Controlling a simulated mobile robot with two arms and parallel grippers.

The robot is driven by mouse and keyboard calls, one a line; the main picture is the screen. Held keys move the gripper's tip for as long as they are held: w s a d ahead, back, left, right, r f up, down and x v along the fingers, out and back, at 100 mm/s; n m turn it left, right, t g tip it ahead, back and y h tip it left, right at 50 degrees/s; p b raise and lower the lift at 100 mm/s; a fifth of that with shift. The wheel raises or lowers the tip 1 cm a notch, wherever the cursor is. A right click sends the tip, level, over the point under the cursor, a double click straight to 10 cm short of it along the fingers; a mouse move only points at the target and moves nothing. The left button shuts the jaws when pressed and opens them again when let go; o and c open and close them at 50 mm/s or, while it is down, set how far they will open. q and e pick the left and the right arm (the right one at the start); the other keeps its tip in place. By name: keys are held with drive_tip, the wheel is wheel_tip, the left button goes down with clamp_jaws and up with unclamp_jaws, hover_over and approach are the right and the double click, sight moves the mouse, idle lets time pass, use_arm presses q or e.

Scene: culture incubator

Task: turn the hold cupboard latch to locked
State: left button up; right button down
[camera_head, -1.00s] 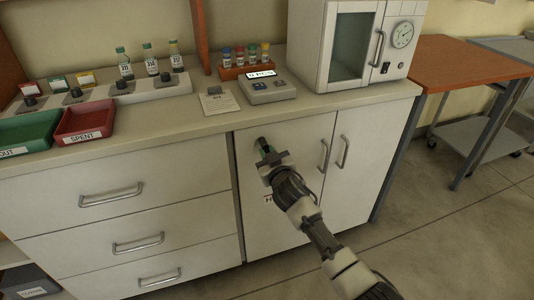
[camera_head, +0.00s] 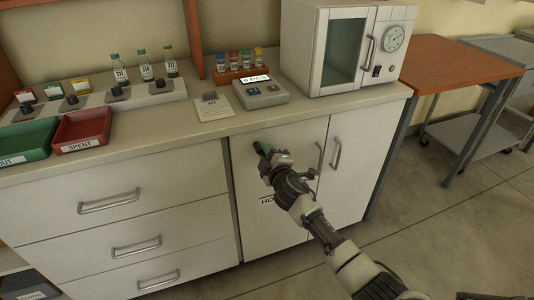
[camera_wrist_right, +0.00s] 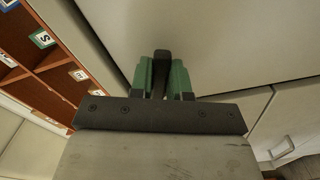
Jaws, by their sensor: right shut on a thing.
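The hold cupboard (camera_head: 245,218) is under the right part of the bench, its doors closed and its label partly hidden behind my arm. The dark latch (camera_wrist_right: 162,58) is at the upper left of its left door. My right gripper (camera_head: 264,151) is at that door, its green fingers shut on the latch. In the right wrist view the gripper (camera_wrist_right: 163,78) has the latch between its two fingers, against the pale door. The latch's exact angle and any lock marking cannot be made out. My left gripper is out of view.
Two bar handles (camera_head: 337,152) stand out at the middle of the cupboard doors. Drawers (camera_head: 150,205) with bar handles are to the left. The counter above holds a scale (camera_head: 262,92), a card (camera_head: 213,107), vials and an incubator (camera_head: 300,50).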

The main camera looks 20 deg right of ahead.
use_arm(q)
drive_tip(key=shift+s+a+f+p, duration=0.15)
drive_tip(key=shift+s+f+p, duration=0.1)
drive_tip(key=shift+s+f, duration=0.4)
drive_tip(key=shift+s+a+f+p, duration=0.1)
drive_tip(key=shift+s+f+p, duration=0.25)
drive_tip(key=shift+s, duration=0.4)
use_arm(e)
drive_tip(key=shift+r+n, duration=0.2)
drive_tip(key=shift+n, duration=0.9)
drive_tip(key=shift+r+n, duration=0.2)
drive_tip(key=shift+n, duration=0.9)
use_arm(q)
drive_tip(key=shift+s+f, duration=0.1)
use_arm(e)
drive_tip(key=c, duration=1.1)
unclamp_jaws()
